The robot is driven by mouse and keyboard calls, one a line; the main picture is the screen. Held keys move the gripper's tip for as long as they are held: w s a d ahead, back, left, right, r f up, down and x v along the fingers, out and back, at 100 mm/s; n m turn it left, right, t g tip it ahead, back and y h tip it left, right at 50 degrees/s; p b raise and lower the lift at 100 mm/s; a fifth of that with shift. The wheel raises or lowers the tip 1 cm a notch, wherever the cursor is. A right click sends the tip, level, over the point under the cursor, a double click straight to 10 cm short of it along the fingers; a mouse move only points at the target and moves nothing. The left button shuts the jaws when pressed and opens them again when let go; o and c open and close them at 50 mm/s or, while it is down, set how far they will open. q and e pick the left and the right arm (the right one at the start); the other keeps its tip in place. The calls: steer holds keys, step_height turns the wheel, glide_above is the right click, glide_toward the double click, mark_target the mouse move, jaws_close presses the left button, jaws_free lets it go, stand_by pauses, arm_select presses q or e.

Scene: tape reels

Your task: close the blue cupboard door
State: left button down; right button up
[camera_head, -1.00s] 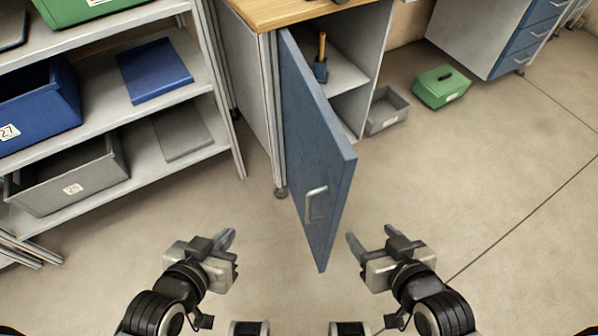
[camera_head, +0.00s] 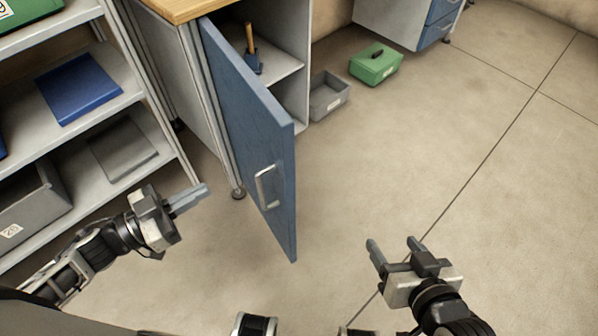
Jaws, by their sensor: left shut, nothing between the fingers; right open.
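The blue cupboard door (camera_head: 250,130) stands wide open, hinged at its left edge and swung out toward me. Its silver handle (camera_head: 266,187) is on the face turned to the left, near the free edge. The open cupboard (camera_head: 290,25) behind it has a shelf. My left gripper (camera_head: 190,199) is shut and empty, left of the door and apart from it, pointing right toward the handle side. My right gripper (camera_head: 393,247) is open and empty over the floor, to the right of the door and apart from it.
A wooden-handled tool (camera_head: 251,50) is on the cupboard shelf. A grey bin (camera_head: 326,96) and a green box (camera_head: 376,65) are on the floor beyond the door. A shelf rack (camera_head: 150,90) stands at the left, close to my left arm. The floor at the right is clear.

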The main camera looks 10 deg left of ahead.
arm_select(q)
glide_toward(277, 158)
steer(key=shift+m+g+h, duration=0.4)
steer(key=x, duration=0.7)
steer(key=shift+w+a+r, duration=0.1)
steer(key=shift+w+a, duration=0.05)
steer(key=shift+a, duration=0.05)
